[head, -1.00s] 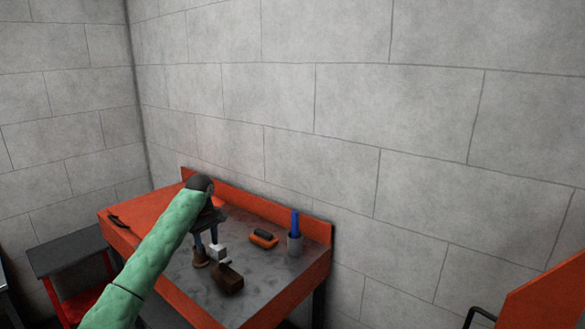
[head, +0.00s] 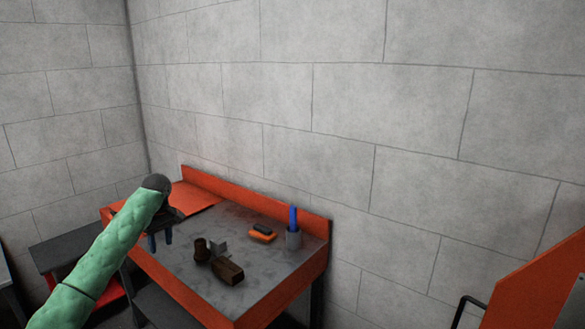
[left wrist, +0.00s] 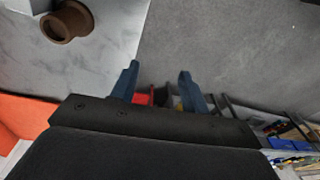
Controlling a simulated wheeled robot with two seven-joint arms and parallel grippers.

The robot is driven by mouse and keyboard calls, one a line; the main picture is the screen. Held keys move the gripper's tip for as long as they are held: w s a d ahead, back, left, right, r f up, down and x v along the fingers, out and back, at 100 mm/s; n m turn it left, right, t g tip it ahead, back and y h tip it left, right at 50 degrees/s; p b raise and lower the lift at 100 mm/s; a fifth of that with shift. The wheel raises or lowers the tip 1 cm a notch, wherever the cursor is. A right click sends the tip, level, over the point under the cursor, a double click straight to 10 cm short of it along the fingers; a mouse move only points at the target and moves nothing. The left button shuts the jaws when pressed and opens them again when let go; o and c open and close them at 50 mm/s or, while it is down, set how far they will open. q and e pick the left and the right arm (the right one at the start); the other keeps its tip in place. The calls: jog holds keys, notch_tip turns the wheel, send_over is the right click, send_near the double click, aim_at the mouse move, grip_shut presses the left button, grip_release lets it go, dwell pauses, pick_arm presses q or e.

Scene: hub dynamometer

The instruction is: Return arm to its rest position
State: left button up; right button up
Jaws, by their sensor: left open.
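My left arm, in a green sleeve, comes in from the left in the head view. My left gripper (head: 160,242) is open and empty, over the left front edge of the orange workbench (head: 285,300). Its two blue fingers stand apart in the left wrist view (left wrist: 158,85), with nothing between them. A brown cup-like part (head: 201,250) stands on the bench to the right of the gripper, apart from it. It also shows at the upper left of the left wrist view (left wrist: 68,22). My right gripper is not in view.
On the bench lie a brown block (head: 227,271), a small grey block (head: 218,248), an orange and black tool (head: 262,233) and a grey cup (head: 293,240) with a blue item. A dark side table (head: 65,248) stands left. An orange panel (head: 540,285) is at far right.

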pick_arm(q)
jog(key=a, duration=0.5)
jog(key=s+a+f+m+y, duration=0.1)
jog(key=s+f+m, duration=0.1)
jog(key=s+f, duration=0.8)
jog(key=s+a+f+m, duration=0.1)
jog(key=s+f+m, duration=0.15)
jog(key=f, duration=1.35)
jog(key=s+a+f+m+y, duration=0.1)
jog(key=s+f+m, duration=0.1)
jog(key=s+f, duration=0.75)
jog(key=s+a+f+m+t, duration=0.15)
jog(key=s+f+m, duration=0.25)
jog(key=s+f, duration=0.6)
jog(key=s+a+f+m+y, duration=0.1)
jog(key=s+a+f+m, duration=0.35)
jog(key=s, duration=1.05)
jog(key=s+d+f+m+t, duration=0.1)
jog(key=s+f+m, duration=0.1)
jog(key=s+f, duration=0.9)
jog(key=s+d+f+n+h, duration=0.1)
jog(key=s+d+f+h, duration=0.1)
jog(key=d, duration=1.6)
jog(key=s+d+f+n+g+h, duration=0.1)
jog(key=d+f+n+h, duration=0.1)
jog(key=d, duration=1.7)
jog(key=shift+s+d+f+h, duration=0.25)
jog(key=shift+s+f+h, duration=0.15)
